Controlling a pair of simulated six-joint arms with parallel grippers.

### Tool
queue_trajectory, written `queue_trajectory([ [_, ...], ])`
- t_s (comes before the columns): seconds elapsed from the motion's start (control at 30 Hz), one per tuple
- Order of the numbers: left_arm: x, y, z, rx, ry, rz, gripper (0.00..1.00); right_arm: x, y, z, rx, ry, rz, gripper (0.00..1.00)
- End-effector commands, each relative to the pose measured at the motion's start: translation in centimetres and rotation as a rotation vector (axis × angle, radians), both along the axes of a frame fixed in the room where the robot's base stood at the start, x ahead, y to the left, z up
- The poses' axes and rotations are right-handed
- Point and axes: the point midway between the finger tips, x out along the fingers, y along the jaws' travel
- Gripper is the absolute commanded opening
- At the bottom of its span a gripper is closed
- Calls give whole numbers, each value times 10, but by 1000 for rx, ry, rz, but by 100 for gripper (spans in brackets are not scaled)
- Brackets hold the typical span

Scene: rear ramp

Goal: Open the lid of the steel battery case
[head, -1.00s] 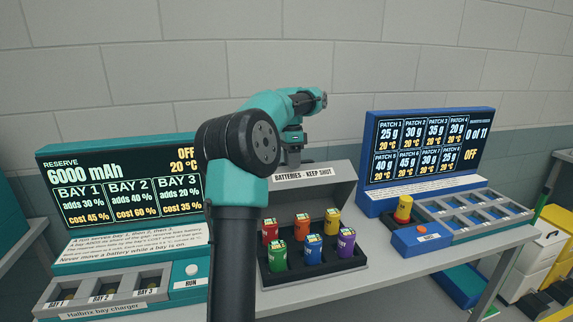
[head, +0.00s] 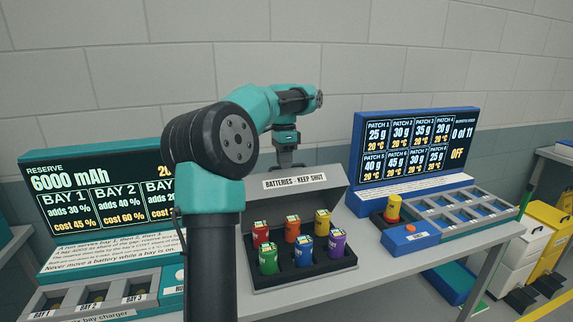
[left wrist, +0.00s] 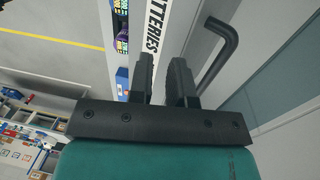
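The steel battery case (head: 262,283) stands on the bench with its lid (head: 330,190) raised, tilted back and labelled "BATTERIES - KEEP SHUT". Several coloured batteries (head: 305,250) stand upright in the case. My left gripper (head: 287,164) is at the lid's top edge, partly hidden behind it in the head view. In the left wrist view its two fingers (left wrist: 164,80) are slightly apart, near the lid label (left wrist: 152,30). A black bar handle (left wrist: 228,52) lies beside them, not between them. Whether a finger touches the lid cannot be told. My right gripper is not in view.
A teal bay charger (head: 45,295) with a screen stands left, partly hidden by my left arm. A blue patch station (head: 400,200) stands right, with a red and yellow battery (head: 393,208) and an orange button (head: 411,228). A block wall rises behind.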

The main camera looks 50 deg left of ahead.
Motion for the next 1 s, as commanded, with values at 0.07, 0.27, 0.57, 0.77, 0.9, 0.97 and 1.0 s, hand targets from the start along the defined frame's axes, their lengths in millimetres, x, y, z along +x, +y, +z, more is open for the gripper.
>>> queue_trajectory([
  [0.07,10,-6,19,67,-23,-8,10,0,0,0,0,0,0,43],
  [0.27,31,-18,71,247,-94,-3,0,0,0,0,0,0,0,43],
  [0.57,36,-20,87,301,-118,5,0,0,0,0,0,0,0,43],
  [0.77,36,-20,85,300,-117,4,0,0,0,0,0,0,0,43],
  [0.9,36,-18,76,299,-115,5,0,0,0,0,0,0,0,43],
  [0.97,37,-17,70,299,-115,5,0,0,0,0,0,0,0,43],
  [1.0,36,-16,65,298,-114,5,0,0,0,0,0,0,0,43],
])
